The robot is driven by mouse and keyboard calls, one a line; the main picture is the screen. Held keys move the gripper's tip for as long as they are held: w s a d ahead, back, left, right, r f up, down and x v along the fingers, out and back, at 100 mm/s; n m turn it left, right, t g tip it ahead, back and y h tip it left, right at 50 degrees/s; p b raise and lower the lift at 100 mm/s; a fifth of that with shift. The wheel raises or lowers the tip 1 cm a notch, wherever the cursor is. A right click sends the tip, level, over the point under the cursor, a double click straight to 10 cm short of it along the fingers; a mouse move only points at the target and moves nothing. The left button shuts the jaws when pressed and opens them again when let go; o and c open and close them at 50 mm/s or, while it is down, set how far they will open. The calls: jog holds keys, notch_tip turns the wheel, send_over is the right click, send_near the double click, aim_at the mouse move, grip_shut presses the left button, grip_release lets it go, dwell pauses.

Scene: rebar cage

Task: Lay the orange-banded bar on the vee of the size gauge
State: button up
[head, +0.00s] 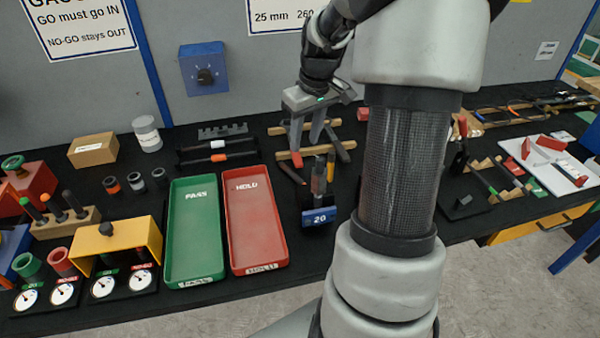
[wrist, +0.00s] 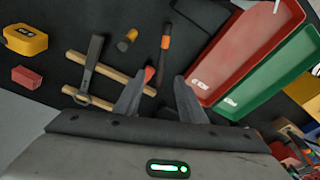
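My gripper (head: 307,145) is open and hangs above the wooden strips on the black table. In the wrist view its fingers (wrist: 163,76) stand apart with nothing clearly held between them. A dark bar with an orange band (wrist: 165,43) lies just beyond the fingertips there; it seems to be the bar (head: 291,173) left of the gauge in the head view. The size gauge, a dark block with a blue "20" label (head: 319,216), stands right of the red tray. Dark upright shapes rise behind its label; its vee is not clear.
The red HOLD tray (head: 281,240) and green PASS tray (head: 170,250) lie left of the gauge. Wooden strips (wrist: 92,97) carry a dark hammer-like tool (wrist: 92,70). A short yellow-banded piece (wrist: 127,40) lies near. A rack (head: 207,158) with banded bars stands behind the trays.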

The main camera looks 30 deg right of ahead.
notch_tip(320, 180, up, 3)
jog(key=w+g+b, duration=0.2)
jog(key=b, duration=0.4)
send_over(297, 176)
jog(key=f, duration=1)
jog(key=shift+s, duration=0.25)
jog(key=shift+w+f+b, duration=0.2)
jog(key=shift+f+b, duration=0.25)
jog(key=shift+f, duration=2.7)
jog(key=shift+r, duration=0.1)
grip_shut()
